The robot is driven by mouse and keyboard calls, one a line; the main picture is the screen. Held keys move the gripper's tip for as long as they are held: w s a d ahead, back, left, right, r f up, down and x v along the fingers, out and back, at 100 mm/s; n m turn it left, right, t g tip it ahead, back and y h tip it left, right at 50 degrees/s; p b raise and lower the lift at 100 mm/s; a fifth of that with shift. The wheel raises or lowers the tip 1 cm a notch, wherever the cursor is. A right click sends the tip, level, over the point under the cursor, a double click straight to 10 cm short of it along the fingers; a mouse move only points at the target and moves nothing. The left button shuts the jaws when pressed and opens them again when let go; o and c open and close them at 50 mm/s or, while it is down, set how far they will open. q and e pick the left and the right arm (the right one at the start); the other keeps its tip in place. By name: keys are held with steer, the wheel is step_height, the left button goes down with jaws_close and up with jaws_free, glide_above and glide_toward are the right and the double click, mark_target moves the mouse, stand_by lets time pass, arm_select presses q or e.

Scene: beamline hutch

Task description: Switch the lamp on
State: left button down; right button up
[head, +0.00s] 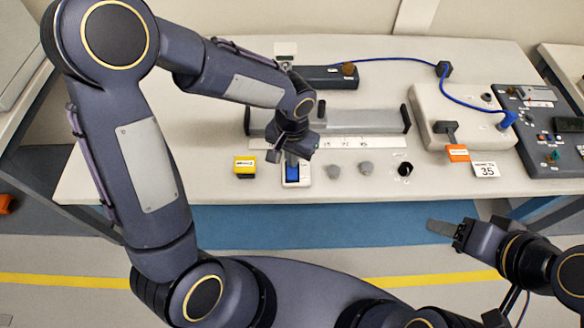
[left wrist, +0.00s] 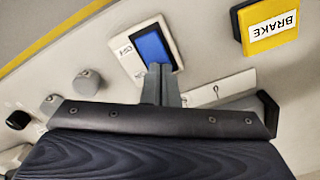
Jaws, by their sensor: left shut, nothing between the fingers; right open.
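A white switch plate with a blue rocker (head: 292,172) lies on the bench near its front edge. It also shows in the left wrist view (left wrist: 152,47), with small dark marking I cannot read. My left gripper (head: 296,155) is shut and empty, pointing down just behind the rocker. In the left wrist view its closed fingertips (left wrist: 161,70) overlap the rocker's lower edge; I cannot tell whether they touch it. My right gripper (head: 446,230) is open and empty, in front of the bench at the right. I cannot make out a lamp for certain.
A yellow BRAKE box (head: 245,167) stands left of the switch. Two grey knobs (head: 366,168) and a black knob (head: 405,169) are to its right. A grey rail (head: 360,122) lies behind. A beige box (head: 440,105) with a blue cable stands at the right.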

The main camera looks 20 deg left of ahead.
arm_select(q)
steer(key=shift+f, duration=0.25)
steer(key=shift+r+p, duration=2.45)
steer(key=shift+r, duration=1.1)
steer(key=s+a+r+n+t+h, duration=0.2)
steer(key=s+a+r, duration=0.2)
steer(key=s+r, duration=0.2)
steer(key=s+a+r+n+t+h, duration=0.1)
steer(key=s+a+r, duration=0.4)
steer(key=s, duration=0.5)
steer(key=r+n+t, duration=0.1)
steer(key=t, duration=0.1)
steer(key=shift+s+n+t+h, duration=0.15)
steer(key=shift+n+t+h, duration=0.15)
steer(key=shift+h, duration=0.1)
